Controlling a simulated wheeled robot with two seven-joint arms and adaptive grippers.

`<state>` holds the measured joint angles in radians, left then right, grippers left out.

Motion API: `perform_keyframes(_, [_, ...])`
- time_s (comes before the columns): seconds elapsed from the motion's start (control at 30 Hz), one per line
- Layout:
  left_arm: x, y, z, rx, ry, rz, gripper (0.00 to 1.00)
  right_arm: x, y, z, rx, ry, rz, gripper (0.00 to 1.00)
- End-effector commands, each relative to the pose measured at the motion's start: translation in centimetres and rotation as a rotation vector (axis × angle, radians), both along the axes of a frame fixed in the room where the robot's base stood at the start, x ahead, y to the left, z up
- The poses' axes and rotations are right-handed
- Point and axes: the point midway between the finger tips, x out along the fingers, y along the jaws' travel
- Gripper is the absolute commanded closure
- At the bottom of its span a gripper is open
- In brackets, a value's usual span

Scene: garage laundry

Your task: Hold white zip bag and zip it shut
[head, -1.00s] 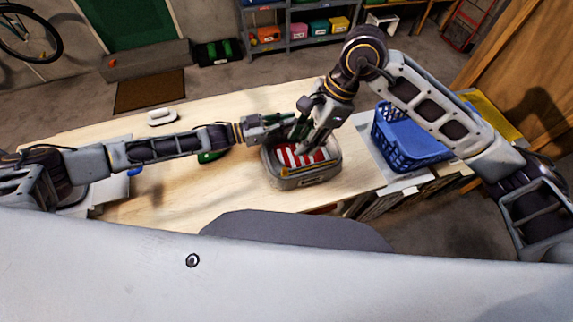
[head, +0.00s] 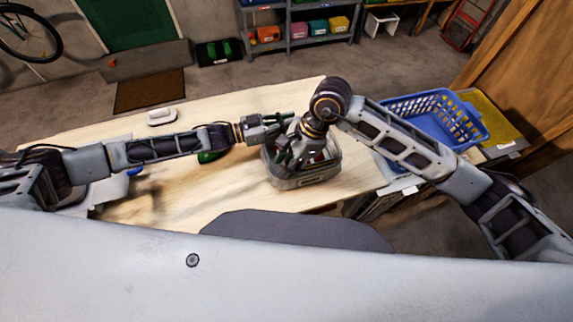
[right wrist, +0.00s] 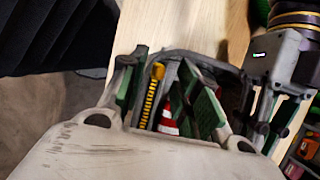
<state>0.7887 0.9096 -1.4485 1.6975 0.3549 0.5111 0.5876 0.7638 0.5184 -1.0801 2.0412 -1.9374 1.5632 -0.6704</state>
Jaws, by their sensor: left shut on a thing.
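The zip bag (head: 313,181) looks like a greyish, box-shaped pouch on the table, with red-and-white striped contents (right wrist: 168,122) inside. A yellow, toothed strip (right wrist: 150,96) shows along it in the right wrist view. My left gripper (head: 288,119) is shut at the bag's far left edge; its fingertips are partly hidden, but it appears to hold the bag's rim. My right gripper (head: 288,158) is over the bag's left part, pointing down. Its green-padded fingers stand apart, with the yellow strip and striped contents showing between them in the right wrist view (right wrist: 168,98).
The wooden table (head: 190,190) is mostly clear left of the bag. A blue basket (head: 432,118) stands at the right beside a yellow surface (head: 490,120). A white object (head: 162,117) lies at the back left, and a green item (head: 208,156) lies under my left arm.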

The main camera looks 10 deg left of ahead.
Motion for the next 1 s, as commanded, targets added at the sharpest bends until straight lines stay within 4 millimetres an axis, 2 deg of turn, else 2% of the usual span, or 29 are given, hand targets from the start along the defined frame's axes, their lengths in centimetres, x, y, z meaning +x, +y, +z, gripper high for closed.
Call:
perform_keyframes(0.2, [0.01, 0.01, -0.01, 0.000, 0.000, 0.000, 1.00, -0.23, 0.41, -1.13, -0.001, 0.000, 0.000, 0.68])
perform_keyframes(0.5, [0.01, 0.00, -0.01, 0.000, 0.000, 0.000, 1.00, -0.22, 0.45, -1.22, -0.001, 0.000, 0.000, 0.68])
perform_keyframes(0.57, [0.01, 0.00, -0.01, 0.000, 0.000, 0.000, 1.00, -0.21, 0.45, -1.21, -0.001, 0.000, 0.000, 0.73])
perform_keyframes(0.77, [0.01, 0.00, 0.00, 0.000, 0.000, 0.000, 1.00, -0.20, 0.45, -1.20, -0.001, 0.000, 0.000, 0.99])
perform_keyframes(1.0, [0.00, 0.00, -0.01, 0.000, 0.000, 0.000, 1.00, -0.19, 0.43, -1.19, -0.001, -0.001, 0.000, 1.00])
